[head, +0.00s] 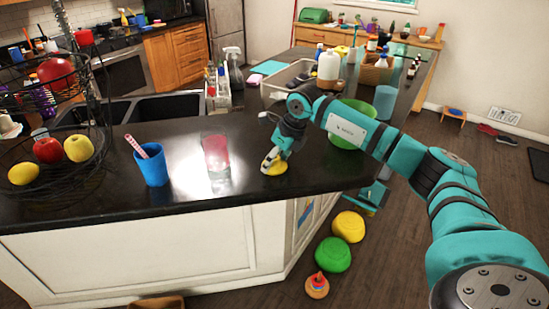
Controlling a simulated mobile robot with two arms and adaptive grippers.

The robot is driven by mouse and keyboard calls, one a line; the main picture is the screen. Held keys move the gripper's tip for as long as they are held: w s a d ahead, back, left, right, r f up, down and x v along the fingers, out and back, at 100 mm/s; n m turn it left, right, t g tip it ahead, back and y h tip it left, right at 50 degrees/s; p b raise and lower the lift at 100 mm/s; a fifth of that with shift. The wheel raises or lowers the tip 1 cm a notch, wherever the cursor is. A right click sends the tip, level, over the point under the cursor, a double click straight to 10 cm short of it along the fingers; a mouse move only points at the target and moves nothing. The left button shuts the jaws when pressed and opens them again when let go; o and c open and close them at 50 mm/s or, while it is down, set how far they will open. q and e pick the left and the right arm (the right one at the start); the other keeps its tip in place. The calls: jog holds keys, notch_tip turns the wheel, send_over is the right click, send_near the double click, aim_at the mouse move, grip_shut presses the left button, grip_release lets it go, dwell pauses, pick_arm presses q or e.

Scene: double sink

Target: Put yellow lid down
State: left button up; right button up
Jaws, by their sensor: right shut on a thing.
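My right gripper (270,161) reaches in from the right over the dark countertop (235,185), pointing down near its front edge. It is shut on the yellow lid (279,169), a small round yellow piece partly hidden by the fingers. The lid is at or very close to the counter surface; I cannot tell whether it touches. My left gripper is not in view.
A red translucent cup (215,150) and a blue cup (152,167) stand left of the gripper. A green bowl (342,139) is partly behind my arm. A wire fruit basket (95,155) is at left. Yellow and green round objects (333,255) lie below the counter.

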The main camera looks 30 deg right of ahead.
jog(key=shift+f, duration=0.2)
jog(key=o, duration=0.7)
jog(key=shift+s, duration=0.1)
jog(key=shift+o, duration=1.2)
jog(key=shift+f, duration=0.1)
jog(key=shift+d, duration=0.1)
jog(key=shift+r, duration=0.65)
jog(key=b+v, duration=0.3)
jog(key=v, duration=0.8)
jog(key=shift+r+b, duration=0.25)
jog(key=shift+b, duration=0.1)
